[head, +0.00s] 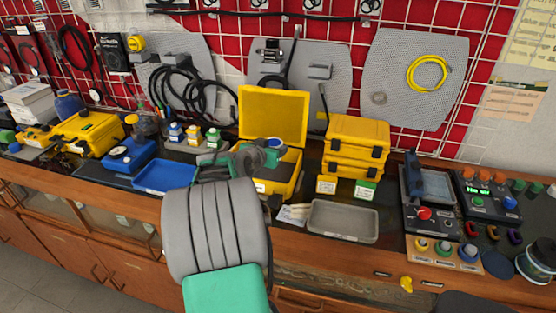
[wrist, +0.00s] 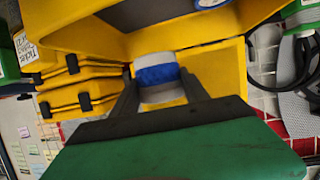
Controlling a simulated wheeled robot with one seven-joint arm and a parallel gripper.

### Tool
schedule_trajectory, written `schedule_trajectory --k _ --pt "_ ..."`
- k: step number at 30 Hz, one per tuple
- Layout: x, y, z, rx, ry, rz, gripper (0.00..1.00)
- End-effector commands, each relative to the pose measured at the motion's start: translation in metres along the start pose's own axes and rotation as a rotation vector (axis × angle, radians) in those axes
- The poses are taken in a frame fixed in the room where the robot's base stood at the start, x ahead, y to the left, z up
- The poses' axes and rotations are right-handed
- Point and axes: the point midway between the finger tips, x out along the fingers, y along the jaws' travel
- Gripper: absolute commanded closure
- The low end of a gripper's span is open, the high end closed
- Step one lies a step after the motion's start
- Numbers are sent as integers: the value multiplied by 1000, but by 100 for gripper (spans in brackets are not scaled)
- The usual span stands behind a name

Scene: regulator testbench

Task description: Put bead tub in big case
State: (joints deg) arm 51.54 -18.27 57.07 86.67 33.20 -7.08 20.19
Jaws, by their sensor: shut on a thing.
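The big case (head: 272,115) is yellow and stands open on the bench, its lid upright at the back. Its yellow walls also fill much of the wrist view (wrist: 225,85). My gripper (wrist: 157,85) is shut on the bead tub (wrist: 157,73), a small white tub with a blue band. Whether the tub touches the case is unclear.
Several small bottles (head: 193,134) and a blue tray (head: 165,177) are left of the case. Stacked yellow cases (head: 355,145) stand to its right, with a grey tray (head: 342,221) in front. A blue and white round thing (wrist: 210,3) shows inside the case.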

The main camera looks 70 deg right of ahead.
Motion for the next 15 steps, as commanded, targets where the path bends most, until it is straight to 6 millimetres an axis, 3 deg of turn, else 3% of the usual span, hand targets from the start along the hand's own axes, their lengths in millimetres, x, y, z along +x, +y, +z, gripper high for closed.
schedule_trajectory --k 4,9,15 --pt "32 8 19 -2 -3 2 91" --pt "48 12 29 -2 -3 1 91" --pt "59 11 56 -3 -2 -2 91"
